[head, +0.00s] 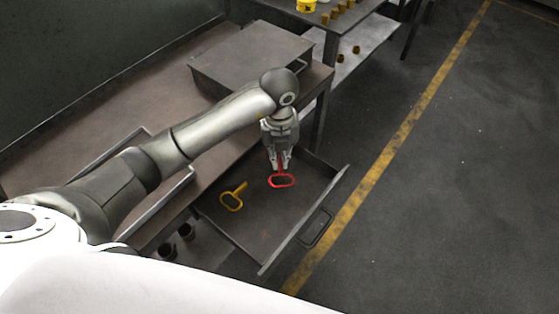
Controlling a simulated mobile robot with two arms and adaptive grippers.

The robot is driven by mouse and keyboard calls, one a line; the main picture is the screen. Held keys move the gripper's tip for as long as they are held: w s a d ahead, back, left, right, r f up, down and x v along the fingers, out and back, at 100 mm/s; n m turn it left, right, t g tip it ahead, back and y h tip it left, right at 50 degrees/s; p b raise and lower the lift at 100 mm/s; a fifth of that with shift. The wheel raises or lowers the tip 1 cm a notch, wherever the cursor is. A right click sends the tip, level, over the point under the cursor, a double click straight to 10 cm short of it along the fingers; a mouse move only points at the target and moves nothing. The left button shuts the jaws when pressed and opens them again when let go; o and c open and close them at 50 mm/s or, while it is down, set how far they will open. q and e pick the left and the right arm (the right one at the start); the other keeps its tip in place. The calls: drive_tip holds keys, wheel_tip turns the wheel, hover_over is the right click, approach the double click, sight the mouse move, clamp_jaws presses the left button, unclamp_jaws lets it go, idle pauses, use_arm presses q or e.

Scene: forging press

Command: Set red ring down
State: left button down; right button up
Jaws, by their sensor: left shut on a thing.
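The red ring (283,182) is an oval red loop with a short red shank, seen inside the outline of the open drawer (262,232). My left gripper (281,166) points down and is shut on the red ring's shank. The loop hangs below the fingers, at or just above the drawer floor; I cannot tell whether it touches. My right gripper is not in the picture.
A yellow ring with a handle (232,202) lies in the drawer to the left of the red ring. The drawer handle (318,230) sticks out to the right. A dark metal box (240,58) stands on the bench (210,138). Free floor (440,190) lies to the right.

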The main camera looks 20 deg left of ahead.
sight(280, 163)
use_arm(q)
drive_tip(key=shift+w+f, duration=0.2)
drive_tip(key=shift+f, duration=0.05)
wheel_tip(280, 163, down, 3)
drive_tip(key=shift+f+p, duration=0.1)
drive_tip(key=shift+p, duration=0.2)
drive_tip(key=shift+f, duration=0.15)
drive_tip(key=c, duration=1.6)
unclamp_jaws()
drive_tip(key=shift+o, duration=0.2)
